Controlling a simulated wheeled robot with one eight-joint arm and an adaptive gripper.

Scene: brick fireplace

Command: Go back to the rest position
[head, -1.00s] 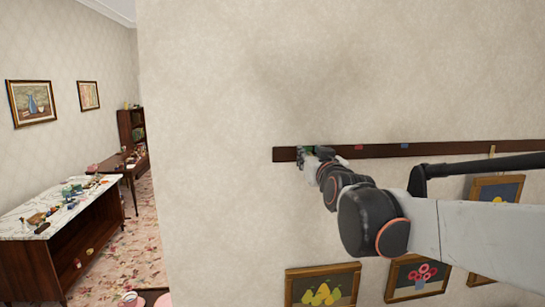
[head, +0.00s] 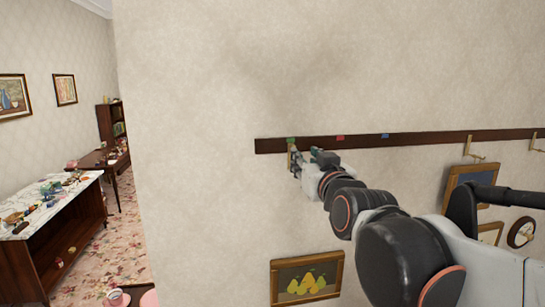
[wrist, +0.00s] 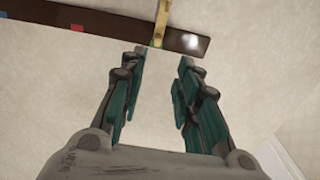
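My gripper (head: 304,160) is at the left end of a dark wooden rail (head: 430,140) on the wall, just below it in the head view. In the wrist view my gripper (wrist: 160,68) is open, with bare wall between its teal-padded fingers. A brass hook (wrist: 161,20) on the rail shows just beyond the fingertips, and the fingers look apart from it. The rail carries green (head: 291,140), red (head: 340,137) and blue (head: 385,135) marks. My arm reaches in from the lower right.
A pear picture (head: 307,278) hangs below the rail. Another framed picture (head: 474,174) and a round framed object (head: 521,232) are at the right, partly near my arm. A marble-topped cabinet (head: 25,225) with clutter stands at the left. The wall above the rail is clear.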

